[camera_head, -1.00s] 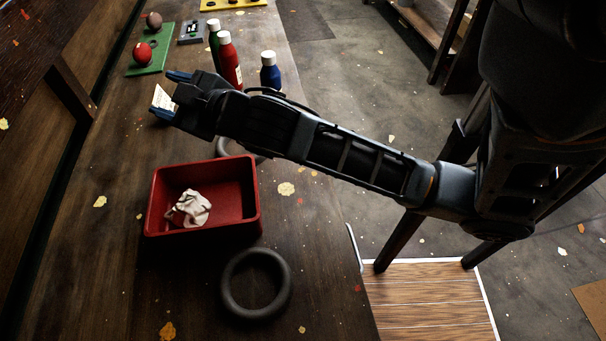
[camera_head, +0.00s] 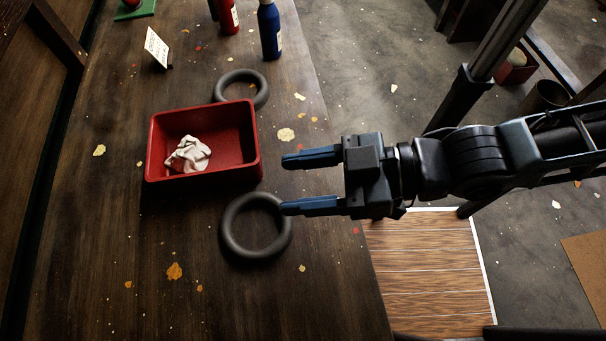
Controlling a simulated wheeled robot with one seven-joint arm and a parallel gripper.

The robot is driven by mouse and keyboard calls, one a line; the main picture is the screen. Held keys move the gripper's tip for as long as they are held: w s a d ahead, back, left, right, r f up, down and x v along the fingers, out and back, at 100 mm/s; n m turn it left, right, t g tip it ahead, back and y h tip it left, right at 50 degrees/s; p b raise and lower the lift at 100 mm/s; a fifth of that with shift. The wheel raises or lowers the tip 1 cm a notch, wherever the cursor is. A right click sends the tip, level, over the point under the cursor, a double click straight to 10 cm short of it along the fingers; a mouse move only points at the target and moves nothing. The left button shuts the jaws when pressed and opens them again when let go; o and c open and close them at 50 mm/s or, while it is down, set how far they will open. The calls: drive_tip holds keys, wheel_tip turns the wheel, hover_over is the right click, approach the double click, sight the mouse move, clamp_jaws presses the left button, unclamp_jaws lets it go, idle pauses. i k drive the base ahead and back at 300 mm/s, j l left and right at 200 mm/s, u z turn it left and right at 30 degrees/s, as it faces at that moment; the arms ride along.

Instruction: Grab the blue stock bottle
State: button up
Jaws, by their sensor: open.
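The blue stock bottle (camera_head: 269,30) stands upright near the right edge of the table at the top of the view, its top cut off by the frame. A pale label shows on its right side. My gripper (camera_head: 283,183) is open and empty, its two blue fingers pointing left. It is over the right part of the table, well below the bottle in the picture and apart from it. The lower finger overlaps the edge of the near dark ring in the picture; I cannot tell whether they touch.
A red bottle (camera_head: 228,17) stands just left of the blue one. A dark ring (camera_head: 262,92) lies below them, another dark ring (camera_head: 231,240) nearer. A red tray (camera_head: 255,165) holds a crumpled white cloth (camera_head: 188,155). A small white sign (camera_head: 156,47) stands at upper left.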

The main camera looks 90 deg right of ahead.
sight(268, 13)
drive_tip(key=z, duration=1.4)
drive_tip(key=k, duration=0.5)
drive_tip(key=j+z, duration=0.05)
